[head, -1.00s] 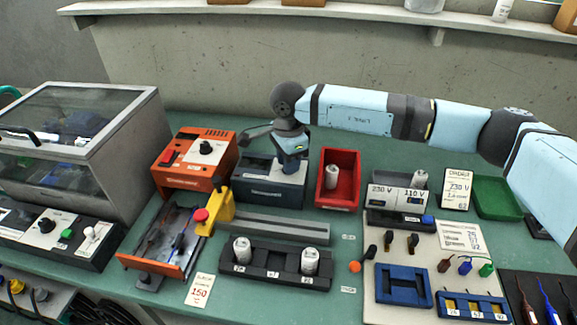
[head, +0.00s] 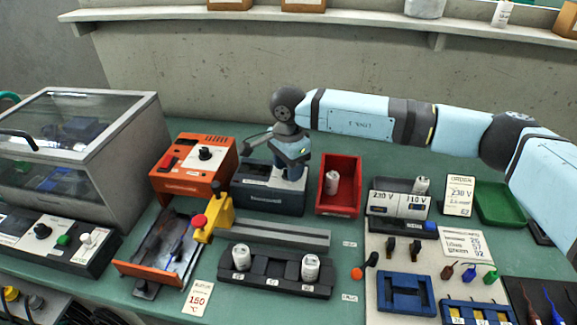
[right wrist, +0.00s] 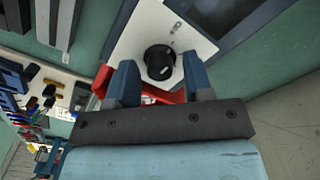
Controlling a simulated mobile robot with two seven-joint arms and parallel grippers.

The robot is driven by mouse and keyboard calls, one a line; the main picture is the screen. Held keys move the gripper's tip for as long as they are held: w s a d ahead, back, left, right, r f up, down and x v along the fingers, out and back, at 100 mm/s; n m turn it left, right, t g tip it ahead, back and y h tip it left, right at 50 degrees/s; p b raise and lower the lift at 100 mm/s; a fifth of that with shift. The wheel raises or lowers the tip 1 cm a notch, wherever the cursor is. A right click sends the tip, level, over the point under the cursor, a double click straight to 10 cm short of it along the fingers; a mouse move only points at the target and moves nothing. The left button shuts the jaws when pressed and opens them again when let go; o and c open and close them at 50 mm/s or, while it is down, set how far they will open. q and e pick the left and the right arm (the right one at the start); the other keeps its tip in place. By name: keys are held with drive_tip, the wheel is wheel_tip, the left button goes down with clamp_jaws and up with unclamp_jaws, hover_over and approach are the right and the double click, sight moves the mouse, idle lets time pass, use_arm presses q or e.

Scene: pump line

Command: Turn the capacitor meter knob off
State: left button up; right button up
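The capacitor meter (head: 262,200) is a dark blue-grey box at the back of the bench, left of the red bin. My right gripper (head: 290,172) is over its right part and hides the knob in the head view. In the right wrist view the round black knob (right wrist: 159,61) sits on the meter's white plate (right wrist: 138,32), with a small white mark on it. My right gripper's two blue fingers are apart, with the knob between their tips in the picture. Whether they touch it cannot be told. My left gripper is not in view.
The red bin (head: 326,205) with a white capacitor stands close right of the meter. An orange unit (head: 185,183) with a knob stands close on its left. A grey rail (head: 275,233) and a black rack (head: 262,280) with two capacitors lie in front.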

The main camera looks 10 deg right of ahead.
drive_tip(key=shift+r, duration=0.1)
wheel_tip(320, 180, up, 14)
drive_tip(key=shift+f+p, duration=0.2)
drive_tip(key=shift+p, duration=0.25)
idle(0.4)
